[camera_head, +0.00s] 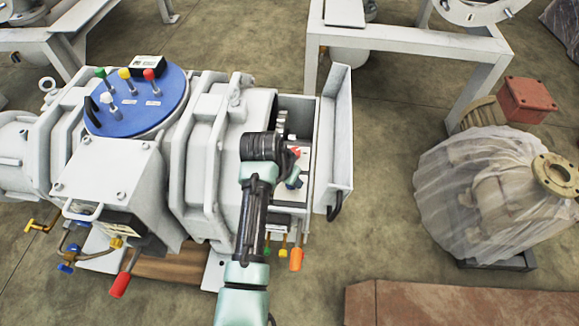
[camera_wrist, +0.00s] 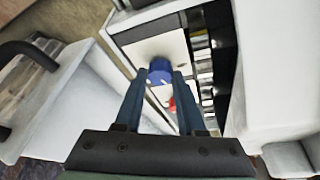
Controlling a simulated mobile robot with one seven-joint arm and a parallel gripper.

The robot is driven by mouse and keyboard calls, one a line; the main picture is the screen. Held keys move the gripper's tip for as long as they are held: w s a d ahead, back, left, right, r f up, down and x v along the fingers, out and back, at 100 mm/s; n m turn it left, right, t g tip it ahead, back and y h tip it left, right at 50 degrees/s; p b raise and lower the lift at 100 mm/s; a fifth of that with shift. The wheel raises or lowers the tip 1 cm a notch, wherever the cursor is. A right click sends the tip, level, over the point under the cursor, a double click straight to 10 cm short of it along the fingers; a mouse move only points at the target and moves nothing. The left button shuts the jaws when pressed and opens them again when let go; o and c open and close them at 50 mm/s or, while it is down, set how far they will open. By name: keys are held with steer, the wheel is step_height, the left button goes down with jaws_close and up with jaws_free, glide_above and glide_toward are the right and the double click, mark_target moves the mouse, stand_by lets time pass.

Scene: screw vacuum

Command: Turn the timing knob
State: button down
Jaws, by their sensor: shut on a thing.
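In the wrist view, my gripper (camera_wrist: 159,78) has its two dark blue fingers on either side of a round blue knob (camera_wrist: 160,68), and is shut on it. The knob sits on a white panel face (camera_wrist: 160,47). No lettering is readable, so I cannot tell which knob is marked as timing.
The box's white door (camera_head: 337,130) stands open on the right, its dark handle (camera_head: 335,206) low down. Metal terminals (camera_wrist: 203,70) line the panel's right side. The machine's blue round plate (camera_head: 140,118) carries several coloured knobs. A plastic-wrapped pump (camera_head: 490,195) stands on the floor at right.

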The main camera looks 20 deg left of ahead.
steer(key=shift+d+n+y+p, duration=0.1)
steer(key=shift+n+y+p, duration=0.2)
steer(key=shift+n+p, duration=0.7)
steer(key=c, duration=0.5)
jaws_free()
steer(key=p+v, duration=0.7)
steer(key=v, duration=0.6)
steer(key=shift+f, duration=0.1)
